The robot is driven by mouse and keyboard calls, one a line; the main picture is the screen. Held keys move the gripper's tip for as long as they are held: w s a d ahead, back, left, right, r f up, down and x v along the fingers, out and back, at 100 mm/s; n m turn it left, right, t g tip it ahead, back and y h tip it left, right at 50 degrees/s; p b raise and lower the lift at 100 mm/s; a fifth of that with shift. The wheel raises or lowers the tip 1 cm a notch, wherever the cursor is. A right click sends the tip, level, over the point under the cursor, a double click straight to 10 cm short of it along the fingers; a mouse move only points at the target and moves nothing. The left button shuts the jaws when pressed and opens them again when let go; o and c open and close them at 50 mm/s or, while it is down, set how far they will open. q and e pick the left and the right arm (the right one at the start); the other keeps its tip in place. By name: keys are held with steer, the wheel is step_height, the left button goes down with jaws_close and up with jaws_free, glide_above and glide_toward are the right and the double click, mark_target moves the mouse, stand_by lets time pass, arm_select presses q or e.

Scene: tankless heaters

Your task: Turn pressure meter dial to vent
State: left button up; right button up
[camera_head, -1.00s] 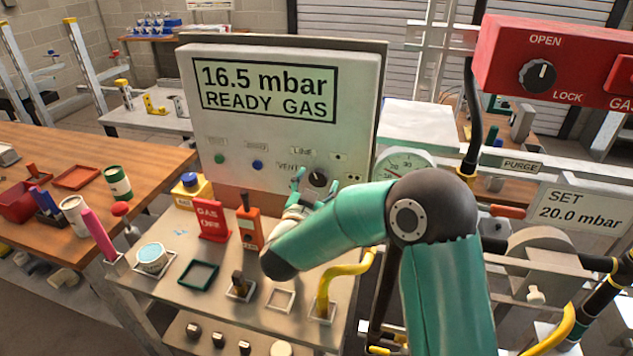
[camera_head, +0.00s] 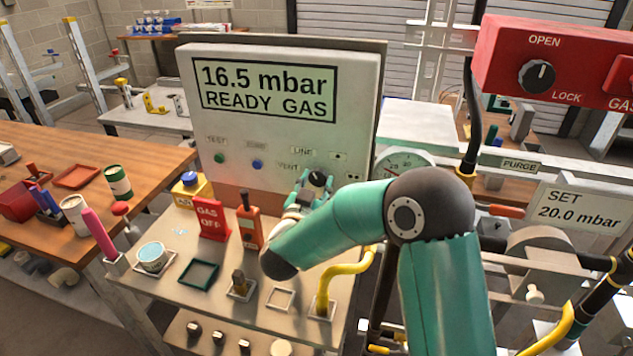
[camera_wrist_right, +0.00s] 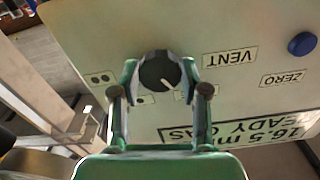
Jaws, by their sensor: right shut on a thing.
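The pressure meter (camera_head: 352,90) is a pale panel reading "16.5 mbar READY GAS". Its black dial (camera_head: 318,178) sits at the lower right of the face, beside the VENT and LINE labels. In the right wrist view the dial (camera_wrist_right: 159,71) lies between my right gripper's two fingers (camera_wrist_right: 160,78), which are shut on its sides. The dial's white mark points down and slightly right there, away from the VENT label (camera_wrist_right: 230,58). A finger partly hides another label. In the head view my right gripper (camera_head: 316,186) reaches the dial from below. My left gripper is not in view.
Green and blue buttons (camera_head: 257,164) sit left of the dial. A round gauge (camera_head: 404,162) stands right of the panel. Below are a red GAS OFF sign (camera_head: 212,217), an orange tool (camera_head: 249,227) and a yellow pipe (camera_head: 345,270) close to my right arm.

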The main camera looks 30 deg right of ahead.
steer(key=n+p, duration=0.1)
steer(key=n, duration=0.3)
steer(key=shift+r, duration=0.2)
steer(key=shift+n+p, duration=0.75)
steer(key=shift+n, duration=1.05)
steer(key=o, duration=1.1)
steer(key=shift+f, duration=0.15)
steer(key=shift+o, duration=0.2)
steer(key=v, duration=1.2)
